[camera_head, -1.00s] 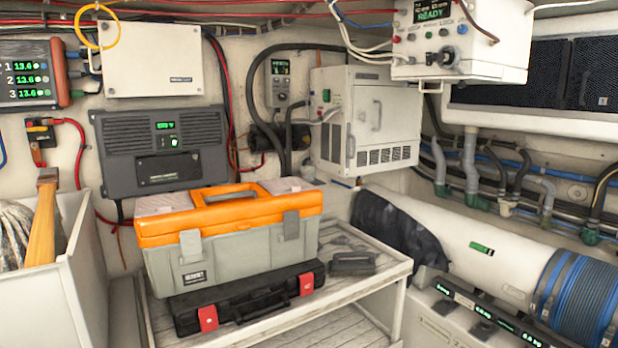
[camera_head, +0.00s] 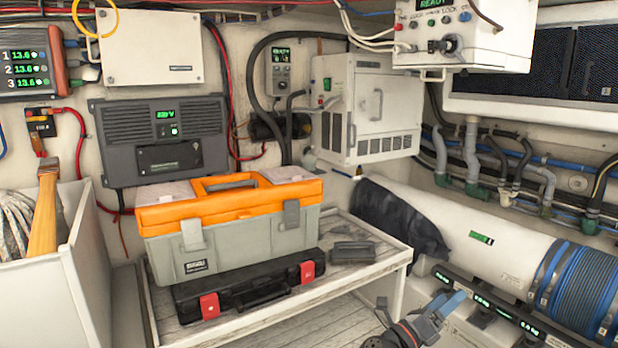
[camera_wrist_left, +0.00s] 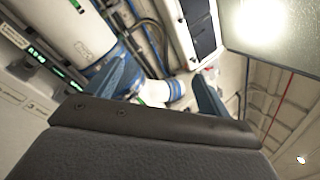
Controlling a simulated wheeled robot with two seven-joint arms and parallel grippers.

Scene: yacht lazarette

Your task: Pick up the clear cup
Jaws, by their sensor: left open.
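I cannot make out a clear cup in either view. My left gripper (camera_head: 446,304) is at the lower right of the head view, in front of the long white cylinder and right of the bench. In the left wrist view its two blue fingers (camera_wrist_left: 160,88) stand apart, with no object visible between them. Behind them are the white cylinder and blue bands. My right gripper is not in view.
An orange and grey toolbox (camera_head: 230,222) stands on a flat black case (camera_head: 245,287) on the bench (camera_head: 345,284). A small dark block (camera_head: 353,252) lies beside it. A white bin (camera_head: 75,265) is at the left. A white cylinder (camera_head: 460,225) with blue hose (camera_head: 585,290) lies at the right.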

